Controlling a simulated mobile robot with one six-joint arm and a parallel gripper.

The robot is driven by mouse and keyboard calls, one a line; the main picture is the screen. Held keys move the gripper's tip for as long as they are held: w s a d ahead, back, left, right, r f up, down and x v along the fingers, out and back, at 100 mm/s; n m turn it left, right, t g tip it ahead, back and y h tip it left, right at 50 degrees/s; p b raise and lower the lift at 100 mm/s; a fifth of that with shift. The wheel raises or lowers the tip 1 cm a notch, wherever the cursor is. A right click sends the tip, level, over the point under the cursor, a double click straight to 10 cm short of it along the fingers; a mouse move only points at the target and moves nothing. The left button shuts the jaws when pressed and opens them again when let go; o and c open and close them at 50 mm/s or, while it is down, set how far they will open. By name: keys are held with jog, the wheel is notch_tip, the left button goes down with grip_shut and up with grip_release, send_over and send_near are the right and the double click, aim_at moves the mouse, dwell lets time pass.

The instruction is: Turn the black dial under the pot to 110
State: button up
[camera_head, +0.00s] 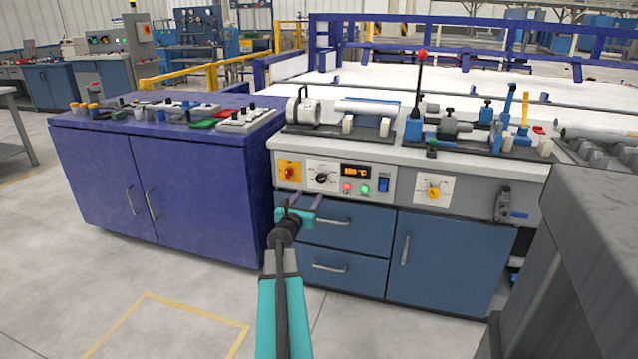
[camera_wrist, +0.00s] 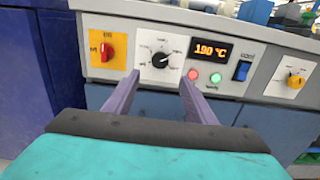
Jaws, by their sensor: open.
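The black dial (camera_head: 322,178) sits on a white square plate on the front panel of the grey-topped bench. It also shows in the wrist view (camera_wrist: 160,60), with small markings around it that are too blurred to read. A display (camera_wrist: 211,51) to its right shows an orange reading that looks like 190 °C. The pot (camera_head: 303,107) appears to be the pale cylinder on the bench top above the dial. My gripper (camera_head: 307,199) is open and empty, its two fingers pointing at the panel, just below the dial and apart from it.
A red knob on a yellow plate (camera_wrist: 106,50) is left of the dial. Red (camera_wrist: 193,74) and green (camera_wrist: 216,78) buttons and a blue switch (camera_wrist: 242,69) are to its right. A purple cabinet (camera_head: 165,180) stands close on the left; blue drawers (camera_head: 335,225) lie below.

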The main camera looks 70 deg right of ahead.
aim_at(320, 180)
jog(key=shift+w+d+b, duration=0.2)
jog(key=shift+d+b, duration=0.1)
jog(key=shift+d, duration=3)
jog(key=shift+w+d+b, duration=0.15)
jog(key=shift+d+b, duration=0.1)
jog(key=shift+d, duration=3.05)
jog(key=c, duration=1)
jog(key=shift+c, duration=0.2)
